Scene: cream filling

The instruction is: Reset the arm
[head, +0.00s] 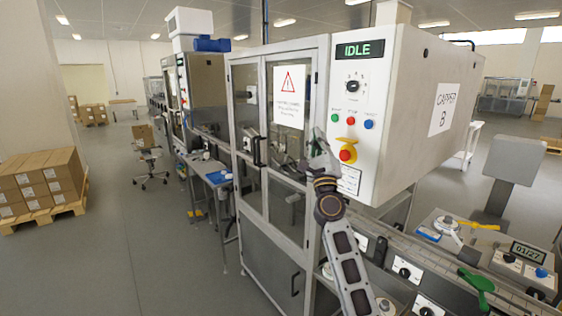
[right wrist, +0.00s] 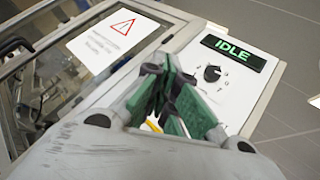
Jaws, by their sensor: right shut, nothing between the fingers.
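My right arm rises from the bottom of the head view, and its gripper (head: 318,143) is in front of the machine's cabinet door frame, just left of the control panel (head: 357,120). In the right wrist view the gripper's green-padded fingers (right wrist: 172,100) are shut with nothing held, and they point towards the panel. The panel carries a green IDLE display (head: 360,50), a black rotary knob (head: 352,86), green, red and blue buttons, and a red stop button (head: 347,155) on a yellow base. I cannot tell whether the gripper touches the cabinet. My left gripper is out of view.
A white box marked CAPPER B (head: 437,110) juts out at the right. Below it run a conveyor rail and a bench with a green scoop-like item (head: 477,284) and a counter display (head: 527,252). Cartons (head: 40,180) stand on a pallet at left.

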